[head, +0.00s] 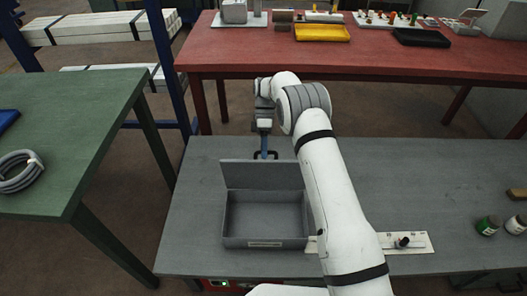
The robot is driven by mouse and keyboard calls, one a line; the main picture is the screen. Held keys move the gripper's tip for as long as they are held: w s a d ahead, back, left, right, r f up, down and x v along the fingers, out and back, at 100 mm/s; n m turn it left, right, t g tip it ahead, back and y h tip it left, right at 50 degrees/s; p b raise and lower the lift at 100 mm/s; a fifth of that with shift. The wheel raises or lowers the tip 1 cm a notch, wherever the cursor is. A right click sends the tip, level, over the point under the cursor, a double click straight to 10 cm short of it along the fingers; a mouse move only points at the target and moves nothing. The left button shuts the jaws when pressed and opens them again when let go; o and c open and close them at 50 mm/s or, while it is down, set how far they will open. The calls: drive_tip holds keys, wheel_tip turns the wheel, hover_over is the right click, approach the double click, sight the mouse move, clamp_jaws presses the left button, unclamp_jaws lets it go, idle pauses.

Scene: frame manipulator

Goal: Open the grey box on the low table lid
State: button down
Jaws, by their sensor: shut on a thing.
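The grey box (265,243) sits on the low grey table (430,168). Its lid (262,175) stands raised at the back edge, roughly upright, and the empty inside of the box shows. A dark handle shows at the lid's top edge. My gripper (265,154) is at the lid's top edge with its fingers pointing down, shut on the lid's handle (274,155). The fingertips are small in the view. My arm passes along the right side of the box and hides part of the table there.
A white strip with a black knob (403,242) lies right of the box, partly behind my arm. A green table (60,130) with a grey coil is left; a red table (360,60) with trays stands behind.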

drive_tip(key=shift+w+d+f+g+p, duration=0.1)
drive_tip(key=shift+w+f+g+p, duration=0.3)
drive_tip(key=shift+w+p, duration=0.25)
drive_tip(key=shift+w+d+f+g+p, duration=0.1)
drive_tip(key=shift+w+f+g+p, duration=0.25)
drive_tip(key=shift+w+p, duration=0.25)
drive_tip(key=shift+w+f, duration=0.1)
drive_tip(key=c, duration=1.6)
unclamp_jaws()
drive_tip(key=shift+w, duration=0.15)
drive_tip(key=shift+o, duration=0.7)
drive_tip(key=shift+a+r, duration=0.1)
drive_tip(key=shift+r, duration=0.1)
wheel_tip(320, 180, up, 10)
drive_tip(key=p, duration=0.8)
